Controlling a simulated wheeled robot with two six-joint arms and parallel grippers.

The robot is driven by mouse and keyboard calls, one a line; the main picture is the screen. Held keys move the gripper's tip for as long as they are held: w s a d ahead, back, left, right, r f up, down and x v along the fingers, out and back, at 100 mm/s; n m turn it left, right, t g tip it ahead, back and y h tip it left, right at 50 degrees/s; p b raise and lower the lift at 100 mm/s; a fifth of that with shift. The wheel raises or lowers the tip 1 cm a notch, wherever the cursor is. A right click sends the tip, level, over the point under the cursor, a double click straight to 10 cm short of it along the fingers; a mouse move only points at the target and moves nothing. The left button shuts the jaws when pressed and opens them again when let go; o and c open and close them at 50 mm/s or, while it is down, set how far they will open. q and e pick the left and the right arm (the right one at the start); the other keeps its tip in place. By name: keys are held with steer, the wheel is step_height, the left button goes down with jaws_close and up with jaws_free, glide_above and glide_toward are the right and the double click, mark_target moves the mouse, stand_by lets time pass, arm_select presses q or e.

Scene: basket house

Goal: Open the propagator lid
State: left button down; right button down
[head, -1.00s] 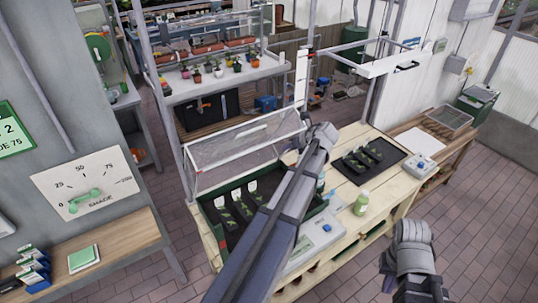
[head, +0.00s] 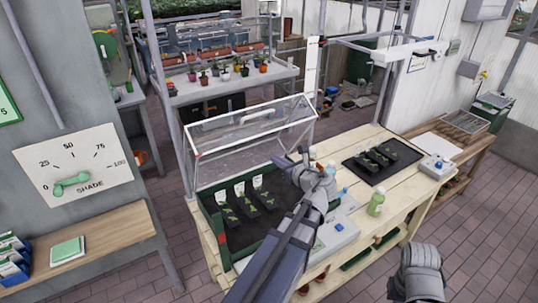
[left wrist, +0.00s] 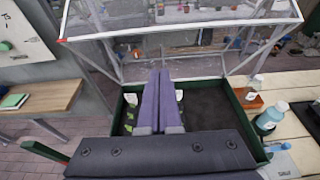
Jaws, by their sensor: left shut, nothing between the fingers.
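The propagator is a green tray (head: 213,232) on the pale wooden bench, with labelled black seedling strips inside. Its clear, white-framed lid (head: 232,152) stands raised and tilted above the tray's back side, with a white handle (head: 257,117) on its top panel. The lid also shows at the top of the left wrist view (left wrist: 190,22). My left gripper (head: 303,158) is shut and empty, near the tray's right end, below and right of the lid, apart from it. In the left wrist view its fingers (left wrist: 163,78) are together over the tray (left wrist: 258,146). My right gripper is out of view.
A black mat (head: 382,160) with seedlings lies farther right. A shade dial (head: 75,170) is on the left wall above a wooden shelf (head: 110,235).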

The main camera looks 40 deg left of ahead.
mark_target(248, 125)
arm_select(q)
steer(key=w+a, duration=0.4)
steer(key=a, duration=0.7)
steer(key=shift+w+a+f, duration=0.15)
steer(key=shift+w, duration=0.2)
steer(key=shift+g+h, duration=0.4)
steer(key=shift+h, duration=0.2)
steer(key=a+r+p, duration=0.1)
steer(key=p, duration=0.1)
steer(key=w+a+r+p, duration=0.1)
steer(key=a+p, duration=0.1)
steer(key=w+a+r+p, duration=0.1)
steer(key=a+p, duration=0.1)
steer(key=shift+w+a+r, duration=0.2)
steer(key=shift+r, duration=0.2)
steer(key=w+a+r+p, duration=0.1)
steer(key=a, duration=0.2)
steer(key=w+a+r+p, duration=0.1)
steer(key=a, duration=0.2)
steer(key=w+a+p, duration=0.1)
steer(key=w+a, duration=0.1)
steer(key=a, duration=0.2)
steer(key=shift+r, duration=0.4)
steer(key=shift+w+a+r, duration=0.1)
steer(key=shift+w+a, duration=0.2)
steer(key=shift+a, duration=0.5)
steer(key=shift+d, duration=0.1)
